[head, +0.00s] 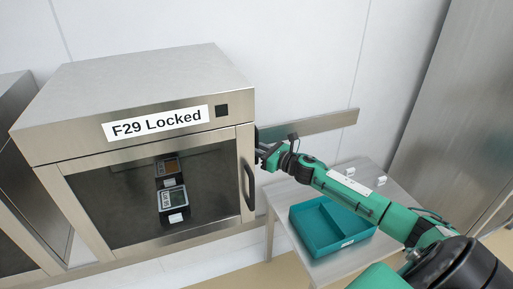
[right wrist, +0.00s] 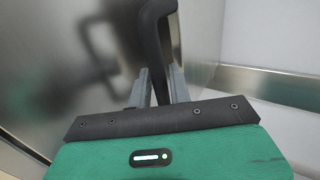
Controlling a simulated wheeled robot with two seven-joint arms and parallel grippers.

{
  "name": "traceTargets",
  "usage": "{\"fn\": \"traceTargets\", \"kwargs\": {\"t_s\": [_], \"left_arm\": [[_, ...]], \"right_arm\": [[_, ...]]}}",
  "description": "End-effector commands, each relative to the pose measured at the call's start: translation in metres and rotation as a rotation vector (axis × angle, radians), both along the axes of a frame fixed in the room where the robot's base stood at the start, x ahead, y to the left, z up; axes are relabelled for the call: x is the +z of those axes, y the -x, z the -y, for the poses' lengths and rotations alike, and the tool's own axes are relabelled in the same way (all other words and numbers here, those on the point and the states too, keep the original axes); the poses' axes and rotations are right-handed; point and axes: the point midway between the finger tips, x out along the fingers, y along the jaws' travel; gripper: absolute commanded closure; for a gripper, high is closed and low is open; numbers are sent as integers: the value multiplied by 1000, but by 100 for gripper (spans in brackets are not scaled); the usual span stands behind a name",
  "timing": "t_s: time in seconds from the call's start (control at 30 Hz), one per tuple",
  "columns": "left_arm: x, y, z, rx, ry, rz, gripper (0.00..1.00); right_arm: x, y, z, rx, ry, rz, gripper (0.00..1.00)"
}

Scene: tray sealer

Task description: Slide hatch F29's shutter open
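Hatch F29 (head: 140,75) is a steel box with a sign reading "F29 Locked". Its dark glazed shutter (head: 100,205) is closed, with a black upright handle (head: 248,187) at its right edge. My right gripper (head: 262,151) is at the box's right side, just right of that handle. In the right wrist view a black curved bar (right wrist: 152,35) runs down between the fingers of my right gripper (right wrist: 160,85), beside a steel face. The fingers look closed against both sides of the bar. The head view does not show clearly which part this bar is. My left gripper is out of view.
Two small devices (head: 172,198) show behind the glass. A teal divided tray (head: 331,252) stands on a steel table (head: 285,205) below my right arm. A steel rail (head: 320,123) runs along the wall. Another steel box (head: 15,255) stands at the left.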

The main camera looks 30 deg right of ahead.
Motion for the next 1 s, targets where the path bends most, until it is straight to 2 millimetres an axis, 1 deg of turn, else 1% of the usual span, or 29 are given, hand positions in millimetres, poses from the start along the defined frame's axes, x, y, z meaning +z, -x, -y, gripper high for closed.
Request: {"fn": "traceTargets", "kwargs": {"t_s": [0.07,0.1,0.17,0.2,0.43,0.57,0.67,0.77,0.87,1.0], "left_arm": [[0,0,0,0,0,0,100],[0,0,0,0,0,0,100],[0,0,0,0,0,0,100],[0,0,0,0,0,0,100],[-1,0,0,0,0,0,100],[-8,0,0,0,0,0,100],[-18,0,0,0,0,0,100],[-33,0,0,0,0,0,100],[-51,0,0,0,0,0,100],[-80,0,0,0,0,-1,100]], "right_arm": [[0,0,0,0,0,0,80],[0,0,0,0,0,0,84],[0,0,0,0,0,0,96],[0,0,0,0,0,0,100],[0,0,1,-1,1,0,100],[-2,2,8,-2,3,1,100],[-4,4,19,-3,4,0,100],[-7,8,36,-4,5,1,100],[-8,13,57,-5,7,1,100],[-10,21,91,-6,8,2,100]]}}
